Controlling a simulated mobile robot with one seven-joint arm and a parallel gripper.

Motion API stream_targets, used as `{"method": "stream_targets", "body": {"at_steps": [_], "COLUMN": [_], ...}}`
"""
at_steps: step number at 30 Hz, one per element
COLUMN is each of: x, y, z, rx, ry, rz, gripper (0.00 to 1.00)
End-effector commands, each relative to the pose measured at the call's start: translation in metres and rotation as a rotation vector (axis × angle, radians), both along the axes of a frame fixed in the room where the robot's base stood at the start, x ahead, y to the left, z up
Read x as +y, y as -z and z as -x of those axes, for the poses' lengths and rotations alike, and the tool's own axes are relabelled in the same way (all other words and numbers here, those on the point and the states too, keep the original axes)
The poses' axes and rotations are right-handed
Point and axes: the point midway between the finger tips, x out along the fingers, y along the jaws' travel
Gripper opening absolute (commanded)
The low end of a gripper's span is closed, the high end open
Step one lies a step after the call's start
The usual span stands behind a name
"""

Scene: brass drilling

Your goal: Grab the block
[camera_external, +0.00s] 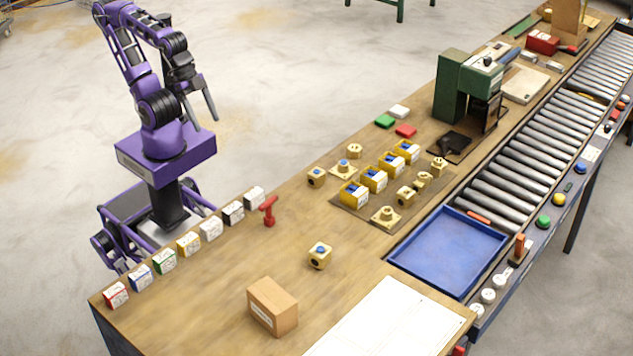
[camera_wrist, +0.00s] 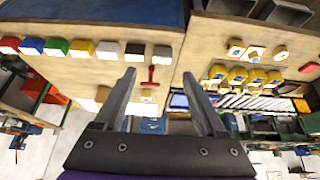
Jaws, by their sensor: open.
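A brass block (camera_external: 320,257) with a blue top and a dark round hole in its side stands alone on the wooden workbench (camera_external: 225,290). More brass pieces lie farther back, among them a block with a blue top (camera_external: 316,178) and a flanged piece (camera_external: 386,216). I cannot tell from the pictures which block is meant. My gripper (camera_external: 206,122) is open and empty, raised at the bench's left side, well away from the lone block. In the wrist view my open fingers (camera_wrist: 158,74) point toward the bench, with the small lone block (camera_wrist: 147,97) between them, far off.
A row of small coloured boxes (camera_external: 188,243) lines the bench's left edge, with a red tool (camera_external: 268,211) at its end. A cardboard box (camera_external: 272,305) stands in front of the lone block. A blue tray (camera_external: 448,249), yellow bins (camera_external: 373,179) and a green machine (camera_external: 450,87) stand right.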

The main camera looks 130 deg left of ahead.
Motion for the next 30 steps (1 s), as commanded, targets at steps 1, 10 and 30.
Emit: {"method": "stream_targets", "body": {"at_steps": [1, 10, 30], "x": [0.000, 0.000, -0.098], "y": [0.000, 0.000, -0.009], "z": [0.000, 0.000, -0.009], "rx": [0.000, 0.000, 0.280], "ry": [0.000, 0.000, -0.310], "rz": [0.000, 0.000, 0.245], "gripper": [0.73, 0.93, 0.93]}}
